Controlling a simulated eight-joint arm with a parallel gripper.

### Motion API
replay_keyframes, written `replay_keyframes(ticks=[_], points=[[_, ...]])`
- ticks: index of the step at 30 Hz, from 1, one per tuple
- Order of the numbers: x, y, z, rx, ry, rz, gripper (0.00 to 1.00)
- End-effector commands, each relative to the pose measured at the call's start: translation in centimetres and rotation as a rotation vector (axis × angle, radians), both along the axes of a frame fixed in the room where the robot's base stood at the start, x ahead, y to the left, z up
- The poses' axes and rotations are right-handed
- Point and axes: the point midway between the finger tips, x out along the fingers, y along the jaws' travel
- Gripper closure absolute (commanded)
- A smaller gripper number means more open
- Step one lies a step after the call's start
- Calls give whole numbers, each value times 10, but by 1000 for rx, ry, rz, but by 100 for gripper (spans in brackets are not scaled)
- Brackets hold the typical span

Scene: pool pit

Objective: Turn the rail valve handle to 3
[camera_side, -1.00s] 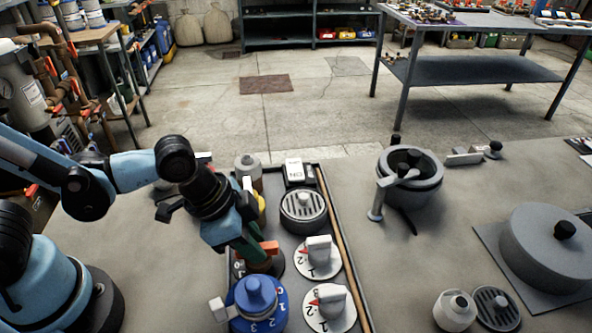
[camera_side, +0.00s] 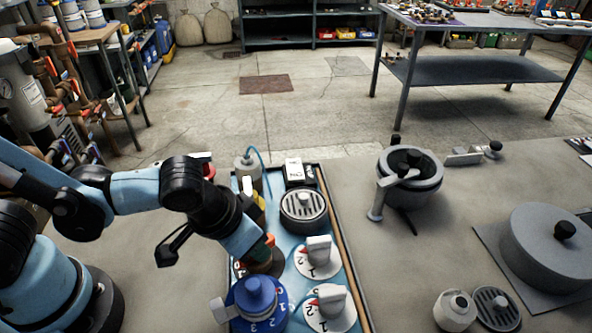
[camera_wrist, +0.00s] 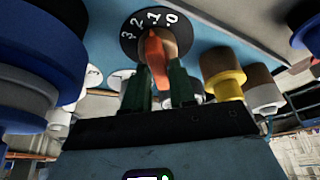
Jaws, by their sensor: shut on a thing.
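The rail valve handle (camera_wrist: 155,62) is an orange-red lever on a brown knob, in the wrist view at top centre. Its dark dial (camera_wrist: 129,45) carries white 3, 2, 1 and 0, and the lever's tip points near the 1. My gripper (camera_wrist: 168,88) is shut on the handle, with a green finger at each side. In the side view my gripper (camera_side: 262,250) reaches down to the handle's orange tip (camera_side: 270,240). The gripper hides most of the knob and dial there.
A grey pot (camera_side: 425,175) stands right of the tray. Table between them is clear.

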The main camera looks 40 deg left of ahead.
Motion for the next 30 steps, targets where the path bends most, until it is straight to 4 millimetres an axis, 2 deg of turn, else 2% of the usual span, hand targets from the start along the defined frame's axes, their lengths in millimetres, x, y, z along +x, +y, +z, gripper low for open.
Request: replay_keyframes(ticks=[6, 15, 30], points=[[0, -2, 0, 1, 0, 189, 100], [0, -3, 0, 0, 1, 384, 100], [0, -3, 0, -2, 2, 484, 100]])
